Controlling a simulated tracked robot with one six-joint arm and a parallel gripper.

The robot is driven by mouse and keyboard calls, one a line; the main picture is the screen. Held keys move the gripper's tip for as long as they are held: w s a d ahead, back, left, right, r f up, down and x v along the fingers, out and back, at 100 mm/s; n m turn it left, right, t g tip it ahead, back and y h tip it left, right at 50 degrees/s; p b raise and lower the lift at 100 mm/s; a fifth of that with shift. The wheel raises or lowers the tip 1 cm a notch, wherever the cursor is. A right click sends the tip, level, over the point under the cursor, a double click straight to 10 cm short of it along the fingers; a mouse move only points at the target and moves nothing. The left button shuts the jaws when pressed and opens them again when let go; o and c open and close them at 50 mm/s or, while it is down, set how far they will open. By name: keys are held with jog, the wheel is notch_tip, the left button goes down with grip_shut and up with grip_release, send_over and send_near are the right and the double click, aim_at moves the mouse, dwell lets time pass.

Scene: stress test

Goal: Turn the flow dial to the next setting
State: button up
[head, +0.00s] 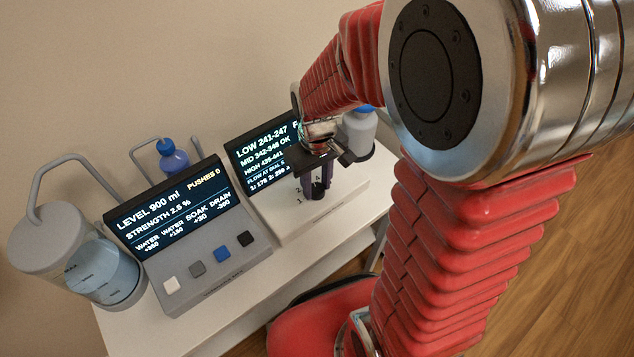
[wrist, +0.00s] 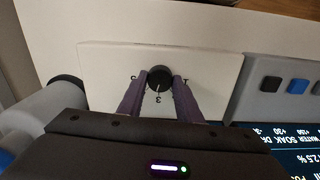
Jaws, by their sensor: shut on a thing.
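The flow dial (wrist: 159,77) is a small round black knob on a pale panel (wrist: 100,62) in the wrist view. Marks 1, 2 and 3 surround it, and a thin pale line on it appears to point toward the 3. My gripper (wrist: 159,85) has its two purple fingers on either side of the dial, shut on it. In the head view my gripper (head: 316,190) reaches down onto the panel, and its fingers mostly hide the dial. The flow screen (head: 262,155) behind shows LOW, MID and HIGH ranges and is partly covered by my gripper.
A grey console (head: 205,250) with a lit screen and several buttons stands left of the panel. A clear water tank (head: 100,268) is at far left. A blue-capped bottle (head: 360,130) stands close behind my gripper. The white table's front strip is clear.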

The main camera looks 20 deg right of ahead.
aim_at(316, 188)
jog(key=m, duration=0.4)
jog(key=shift+w+r+m, duration=0.1)
jog(key=shift+m, duration=0.3)
jog(key=o, duration=1)
jog(key=shift+o, duration=0.2)
notch_tip(316, 188, up, 14)
jog(key=shift+f, duration=0.2)
dwell(0.5)
